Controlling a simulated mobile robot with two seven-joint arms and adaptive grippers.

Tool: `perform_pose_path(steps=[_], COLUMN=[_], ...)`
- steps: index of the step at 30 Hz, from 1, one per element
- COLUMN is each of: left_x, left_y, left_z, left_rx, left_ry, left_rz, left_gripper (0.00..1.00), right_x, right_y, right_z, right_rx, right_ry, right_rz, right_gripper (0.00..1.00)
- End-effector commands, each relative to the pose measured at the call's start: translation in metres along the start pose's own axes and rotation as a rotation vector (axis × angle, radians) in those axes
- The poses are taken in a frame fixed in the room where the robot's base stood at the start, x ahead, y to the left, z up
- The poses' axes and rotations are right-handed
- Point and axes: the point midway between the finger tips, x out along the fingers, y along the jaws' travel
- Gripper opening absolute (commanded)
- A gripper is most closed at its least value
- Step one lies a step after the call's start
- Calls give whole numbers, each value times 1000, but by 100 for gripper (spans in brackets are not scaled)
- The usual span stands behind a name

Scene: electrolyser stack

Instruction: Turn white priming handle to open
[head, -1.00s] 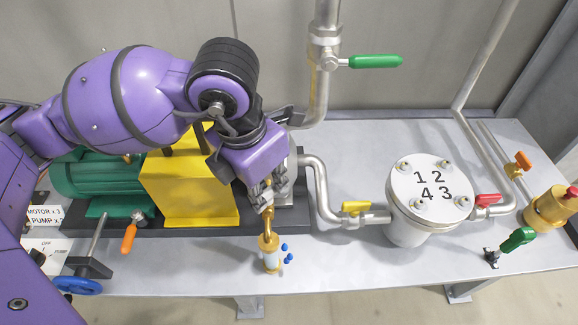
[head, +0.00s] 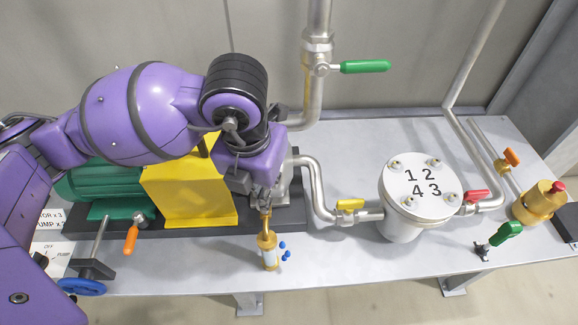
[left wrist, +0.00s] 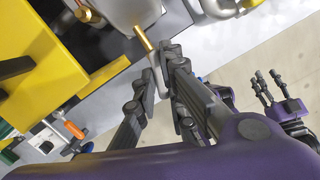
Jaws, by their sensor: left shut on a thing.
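The white priming handle (left wrist: 152,72) shows in the left wrist view as a pale bar running from a brass stem (left wrist: 143,39) down between my fingers. My left gripper (left wrist: 160,75) is shut on it, and the fingers hide part of the bar. The handle cannot be made out there. My right gripper (left wrist: 265,85) shows in the left wrist view, away from the bench, with its fingers apart and empty.
The yellow guard (head: 188,190) stands close left of my left gripper. A pipe with a yellow valve handle (head: 350,204) and the white numbered filter vessel (head: 417,190) stand to the right. Small blue pieces (head: 283,250) are beside the cup. The bench front is mostly clear.

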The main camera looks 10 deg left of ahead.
Motion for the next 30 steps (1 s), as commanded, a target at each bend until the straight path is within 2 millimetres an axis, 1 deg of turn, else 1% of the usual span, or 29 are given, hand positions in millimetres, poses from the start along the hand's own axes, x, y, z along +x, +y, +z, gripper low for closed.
perform_pose_path(steps=[8, 11, 21, 29, 30], left_x=[2, 1, 0, 0, 0], left_y=[0, 0, -1, -1, -1], left_z=[-1, -1, -1, -1, -1], left_rx=[-3, -31, -235, -362, -370], left_ry=[5, 5, 4, 4, 4], left_rz=[1, 6, 37, 56, 57], left_gripper=[0, 0, 0, 0, 11], right_x=[0, -1, -7, -11, -11], right_y=[0, 0, 1, 2, 2], right_z=[0, -3, -24, -38, -38], right_rx=[0, 0, 0, 0, 0], right_ry=[0, 4, 32, 51, 51], right_rz=[0, 0, 2, 3, 3], right_gripper=[40, 40, 40, 40, 40])
